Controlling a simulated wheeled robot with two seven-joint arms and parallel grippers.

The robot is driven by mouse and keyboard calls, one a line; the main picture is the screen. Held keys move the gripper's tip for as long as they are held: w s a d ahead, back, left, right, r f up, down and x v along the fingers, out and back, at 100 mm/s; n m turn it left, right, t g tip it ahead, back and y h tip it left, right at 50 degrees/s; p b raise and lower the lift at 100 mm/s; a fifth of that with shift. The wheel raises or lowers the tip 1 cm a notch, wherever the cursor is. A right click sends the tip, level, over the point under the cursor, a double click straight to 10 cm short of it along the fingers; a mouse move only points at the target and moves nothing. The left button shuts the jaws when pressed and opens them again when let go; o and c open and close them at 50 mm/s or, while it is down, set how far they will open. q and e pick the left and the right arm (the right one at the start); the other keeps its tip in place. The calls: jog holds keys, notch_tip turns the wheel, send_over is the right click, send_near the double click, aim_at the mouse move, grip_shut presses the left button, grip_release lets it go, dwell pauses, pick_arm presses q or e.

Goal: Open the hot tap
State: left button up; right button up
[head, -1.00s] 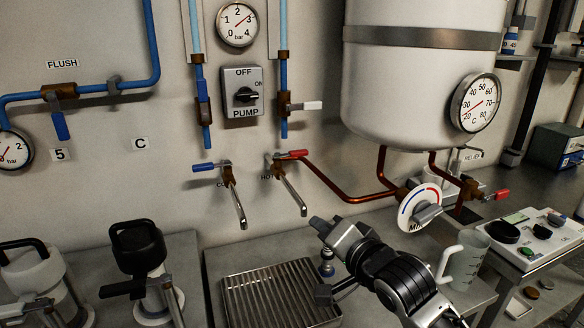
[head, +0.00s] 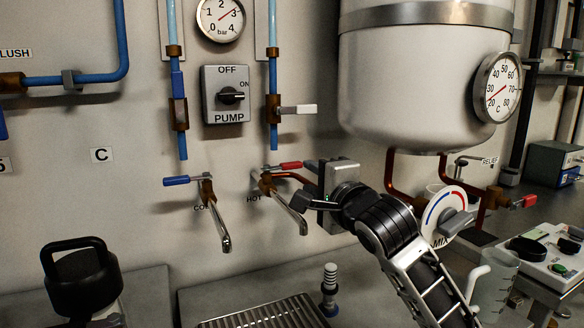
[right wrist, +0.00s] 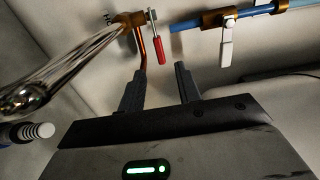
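The hot tap (head: 267,184) is on the wall above the label HOT, with a brass body and a chrome spout (head: 290,213). Its red lever (head: 290,166) points to the right. In the right wrist view the red lever (right wrist: 158,47) lies ahead of the fingertips, slightly left of the middle of the gap, with the spout (right wrist: 55,75) at the left. My right gripper (head: 308,185) is just right of the hot tap; the right wrist view shows its fingers (right wrist: 160,80) apart, with nothing between them. My left gripper is not in view.
The cold tap (head: 207,190) with a blue lever is to the left. The white tank (head: 425,90) hangs above right of my gripper, with copper pipes and the MIX dial (head: 441,217) below. A drip grate (head: 265,315) lies on the counter.

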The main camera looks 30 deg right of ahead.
aim_at(294, 167)
jog(key=w, duration=0.9)
jog(key=shift+w+d, duration=0.3)
grip_shut()
